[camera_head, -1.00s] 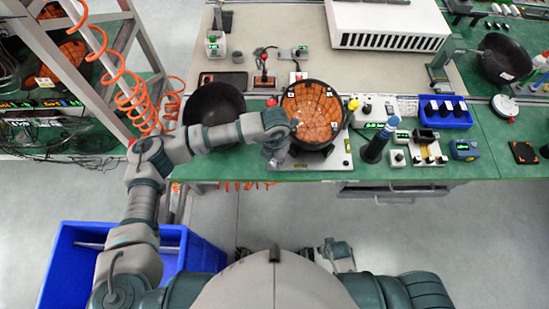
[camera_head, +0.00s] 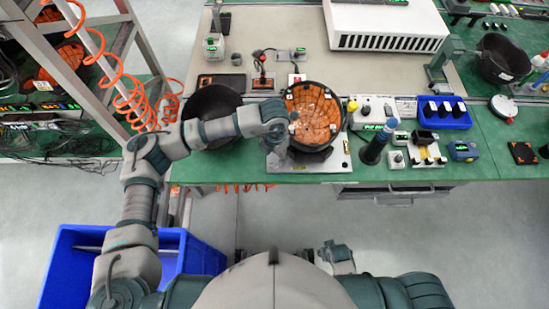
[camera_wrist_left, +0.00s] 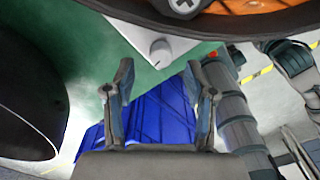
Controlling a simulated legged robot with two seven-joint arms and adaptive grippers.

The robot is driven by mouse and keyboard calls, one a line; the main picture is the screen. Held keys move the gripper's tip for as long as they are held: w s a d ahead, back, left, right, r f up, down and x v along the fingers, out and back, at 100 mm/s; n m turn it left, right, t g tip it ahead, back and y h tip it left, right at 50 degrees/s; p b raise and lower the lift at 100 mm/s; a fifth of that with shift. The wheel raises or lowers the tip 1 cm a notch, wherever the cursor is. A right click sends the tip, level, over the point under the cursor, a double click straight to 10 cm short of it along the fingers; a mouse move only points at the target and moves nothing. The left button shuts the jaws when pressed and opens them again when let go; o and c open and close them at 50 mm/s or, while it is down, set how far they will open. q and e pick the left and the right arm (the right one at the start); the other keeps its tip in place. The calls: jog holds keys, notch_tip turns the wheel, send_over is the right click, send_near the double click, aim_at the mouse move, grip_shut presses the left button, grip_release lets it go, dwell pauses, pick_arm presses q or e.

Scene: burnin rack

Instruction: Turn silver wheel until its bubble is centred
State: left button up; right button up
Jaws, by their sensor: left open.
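A silver wheel (camera_wrist_left: 161,50), a small round knob, sits on the corner of a white plate (camera_wrist_left: 138,30) in the left wrist view. In the head view the plate (camera_head: 338,162) lies at the bench's front edge under a round black fixture with an orange face (camera_head: 313,112). My left gripper (camera_head: 276,140) is over the plate's left side. In the left wrist view its two fingers (camera_wrist_left: 161,85) are apart and empty, with the wheel beyond their tips. I cannot make out a bubble. What looks like my right gripper (camera_head: 338,255) is low, away from the bench; its jaws are unclear.
A black bowl (camera_head: 212,104) stands just left of the fixture, below my left forearm. A blue-topped bottle (camera_head: 377,146), small boxes and a blue tray (camera_head: 443,118) are to the right. A blue bin (camera_head: 65,262) stands on the floor at left.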

aim_at(275, 162)
pick_arm(q)
notch_tip(275, 162, up, 8)
jog(key=shift+d, duration=0.1)
dwell(0.7)
